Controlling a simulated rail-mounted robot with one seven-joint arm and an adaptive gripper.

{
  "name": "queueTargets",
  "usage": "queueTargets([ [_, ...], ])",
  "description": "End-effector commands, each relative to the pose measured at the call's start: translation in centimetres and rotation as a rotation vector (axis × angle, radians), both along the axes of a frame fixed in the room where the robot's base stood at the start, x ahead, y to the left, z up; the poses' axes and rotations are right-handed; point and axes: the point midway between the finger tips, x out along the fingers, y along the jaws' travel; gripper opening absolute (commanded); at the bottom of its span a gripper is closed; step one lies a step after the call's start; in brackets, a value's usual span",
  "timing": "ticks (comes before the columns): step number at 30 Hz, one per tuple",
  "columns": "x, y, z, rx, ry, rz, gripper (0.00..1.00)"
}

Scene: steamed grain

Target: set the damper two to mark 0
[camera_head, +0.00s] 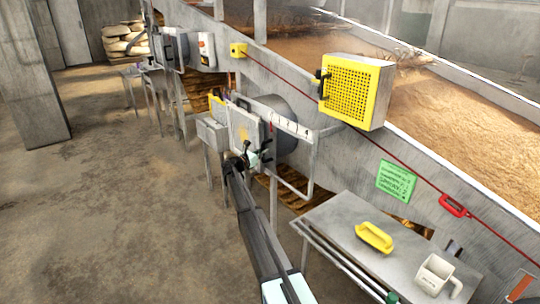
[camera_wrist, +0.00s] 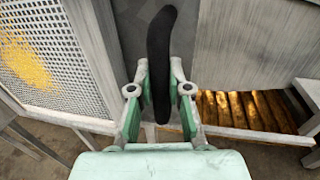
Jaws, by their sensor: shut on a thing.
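My gripper (camera_wrist: 160,88) is shut on a black curved handle (camera_wrist: 161,42) in the wrist view, with one finger on each side of it. The handle stands nearly upright, and its upper end rises past the fingertips. In the head view my gripper (camera_head: 254,160) is at the side of the grey round housing (camera_head: 283,108), by a pale curved scale (camera_head: 290,127) with small dark marks. The marks are too small to read surely, and the handle's setting cannot be told. My arm partly hides the handle there.
A yellow grated box (camera_head: 355,92) juts out above right. A pipe frame stands right of the housing. The floor at left is clear.

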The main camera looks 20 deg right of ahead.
Motion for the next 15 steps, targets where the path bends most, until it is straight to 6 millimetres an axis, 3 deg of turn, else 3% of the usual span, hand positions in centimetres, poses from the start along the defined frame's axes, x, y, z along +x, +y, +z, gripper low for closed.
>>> queueTargets([
  [11,0.89,0.17,0.19,-0.003,-0.001,0.004,0.0],
  [12,0.91,0.18,0.21,-0.003,-0.001,0.004,0.2],
  [14,0.92,0.17,0.22,-0.002,-0.002,0.003,0.42],
  [15,0.88,0.17,0.2,-0.002,-0.002,0.002,0.43],
])
